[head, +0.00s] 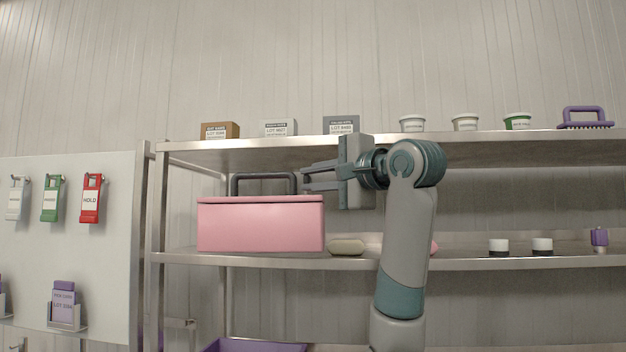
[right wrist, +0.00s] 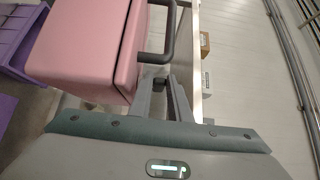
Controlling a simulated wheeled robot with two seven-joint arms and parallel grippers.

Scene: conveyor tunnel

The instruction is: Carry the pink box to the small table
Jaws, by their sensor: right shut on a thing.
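The pink box (head: 260,226) with a dark grey handle (head: 235,184) is at the left end of the middle shelf, upright. I cannot tell whether its underside touches the shelf. My right gripper (head: 307,178) reaches in from the right and is shut on the handle's right side. In the right wrist view the pink box (right wrist: 85,45) fills the upper left, and my right gripper's fingers (right wrist: 163,85) close on the handle (right wrist: 168,45). My left gripper is not in view. No small table shows in either view.
The steel middle shelf (head: 480,264) also holds a pale oval item (head: 346,246), jars (head: 499,246) and a purple bottle (head: 599,238). The upper shelf (head: 260,153) runs close above the handle. A tag board (head: 110,230) stands left; a purple crate (head: 255,345) is below.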

